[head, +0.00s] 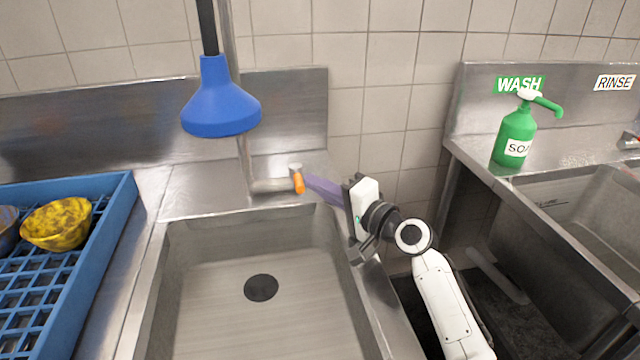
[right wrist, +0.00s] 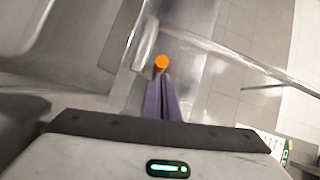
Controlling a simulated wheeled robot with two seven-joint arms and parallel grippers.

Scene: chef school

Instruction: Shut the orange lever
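The orange lever (head: 299,183) sits at the end of a metal pipe fitting behind the sink basin and points downward. It also shows in the right wrist view as a round orange end (right wrist: 161,62). My right gripper (head: 308,179) reaches in from the right with its purple fingers at the lever. In the right wrist view the fingers (right wrist: 161,78) lie close together, with their tips just at the lever's near side. They look shut with nothing between them; whether they touch the lever is unclear. My left gripper is not in view.
A blue spray head (head: 221,100) hangs above the sink (head: 200,290). A blue rack (head: 75,290) with a yellow bowl (head: 57,223) stands at left. A green soap bottle (head: 514,138) stands on the right counter. The basin is empty.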

